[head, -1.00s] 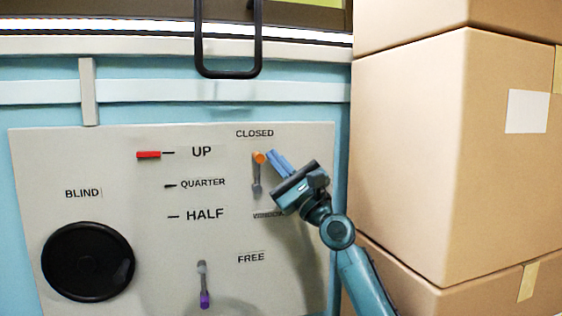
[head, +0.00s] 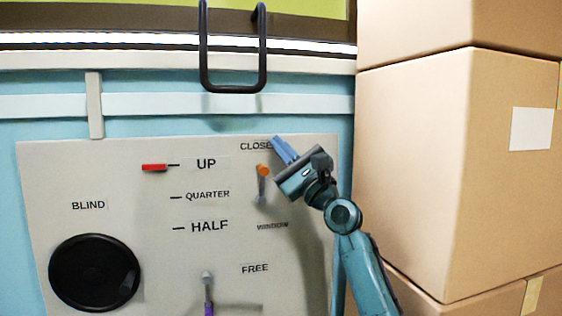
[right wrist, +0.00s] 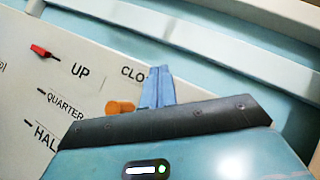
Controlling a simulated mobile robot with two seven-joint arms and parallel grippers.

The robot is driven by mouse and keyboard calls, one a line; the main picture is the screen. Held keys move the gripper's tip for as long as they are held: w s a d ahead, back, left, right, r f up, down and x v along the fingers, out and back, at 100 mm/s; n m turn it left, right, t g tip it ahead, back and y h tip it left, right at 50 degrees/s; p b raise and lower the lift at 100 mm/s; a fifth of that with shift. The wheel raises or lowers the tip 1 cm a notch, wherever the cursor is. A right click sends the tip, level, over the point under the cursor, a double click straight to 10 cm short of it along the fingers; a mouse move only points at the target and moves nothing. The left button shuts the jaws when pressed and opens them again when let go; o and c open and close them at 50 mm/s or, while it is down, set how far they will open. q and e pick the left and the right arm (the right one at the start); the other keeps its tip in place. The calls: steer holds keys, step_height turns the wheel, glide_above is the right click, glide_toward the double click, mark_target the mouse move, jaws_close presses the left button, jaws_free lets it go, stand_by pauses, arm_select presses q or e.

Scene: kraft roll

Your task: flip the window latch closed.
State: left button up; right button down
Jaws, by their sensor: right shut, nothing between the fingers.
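The window latch with an orange tip (head: 263,170) is on the grey panel, under the CLOSED label, its orange end pointing up. In the right wrist view the orange tip (right wrist: 120,107) shows just left of my fingers. My right gripper (head: 283,148) is shut and empty, its blue fingers above and right of the orange tip, over the end of the CLOSED label. In the right wrist view its fingers (right wrist: 157,85) are together. I cannot tell whether they touch the latch. My left gripper is not in view.
A second lever with a purple tip (head: 208,309) hangs down near the FREE label. A red marker (head: 154,167) sits by UP, and a black round knob (head: 94,272) is at lower left. A black handle (head: 233,88) is above. Stacked cardboard boxes (head: 420,170) stand close on the right.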

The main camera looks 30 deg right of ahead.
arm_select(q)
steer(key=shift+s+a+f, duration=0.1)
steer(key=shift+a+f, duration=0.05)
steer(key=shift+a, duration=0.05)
arm_select(e)
step_height(320, 180, up, 4)
steer(key=shift+r, duration=0.25)
steer(key=shift+f, duration=0.1)
